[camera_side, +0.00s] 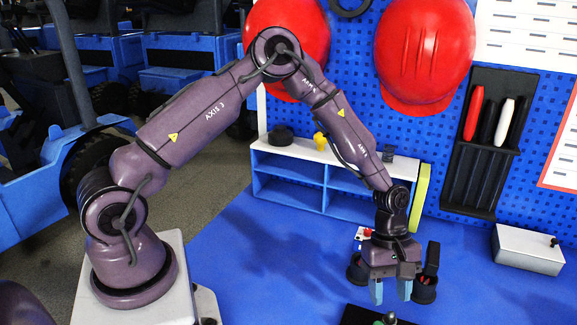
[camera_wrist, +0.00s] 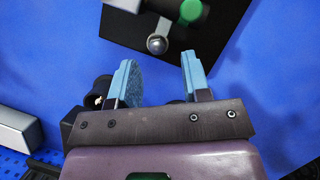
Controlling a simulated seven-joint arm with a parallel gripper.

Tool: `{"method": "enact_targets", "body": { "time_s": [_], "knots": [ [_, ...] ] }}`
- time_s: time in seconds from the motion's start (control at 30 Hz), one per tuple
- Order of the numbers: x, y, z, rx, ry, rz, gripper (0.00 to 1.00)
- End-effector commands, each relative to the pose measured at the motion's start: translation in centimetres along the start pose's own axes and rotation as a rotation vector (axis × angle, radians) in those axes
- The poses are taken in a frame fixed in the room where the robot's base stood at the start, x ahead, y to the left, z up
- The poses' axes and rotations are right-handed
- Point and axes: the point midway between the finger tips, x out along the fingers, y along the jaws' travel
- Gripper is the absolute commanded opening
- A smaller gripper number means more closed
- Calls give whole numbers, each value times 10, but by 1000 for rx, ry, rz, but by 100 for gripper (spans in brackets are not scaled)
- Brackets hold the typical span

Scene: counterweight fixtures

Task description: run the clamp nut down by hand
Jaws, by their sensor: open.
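The fixture is a black plate (camera_side: 362,316) at the bottom edge of the side view, partly cut off. In the wrist view the black plate (camera_wrist: 124,27) carries a green round part (camera_wrist: 190,11) and a shiny metal ball (camera_wrist: 157,44). I cannot tell which part is the clamp nut. My gripper (camera_side: 391,292) points down, its two light blue fingers apart with nothing between them. In the wrist view my gripper (camera_wrist: 158,72) has its fingertips near the plate's edge, with the ball showing beyond the gap.
A blue shelf unit (camera_side: 290,188) stands at the back, and a grey box (camera_side: 528,250) sits at the right. Red helmets (camera_side: 424,50) hang on the pegboard. The blue table is clear left of my gripper.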

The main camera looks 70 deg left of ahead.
Motion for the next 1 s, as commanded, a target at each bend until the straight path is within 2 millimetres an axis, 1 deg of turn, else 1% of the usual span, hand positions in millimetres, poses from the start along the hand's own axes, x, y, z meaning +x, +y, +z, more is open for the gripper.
{"method": "enact_targets", "body": {
  "time_s": [0.03,0.47,0.6,0.67,0.7,0.8,1.0],
  "knots": [
    [-12,1,-1,-1,2,3,44],
    [-98,0,0,2,3,0,44],
    [-94,-7,-1,177,-1,-25,44],
    [-90,-17,-3,254,1,-51,44],
    [-92,-23,-4,308,11,-62,44],
    [-102,-40,-6,444,46,-88,44],
    [-130,-66,-3,656,127,-119,44]
  ]
}}
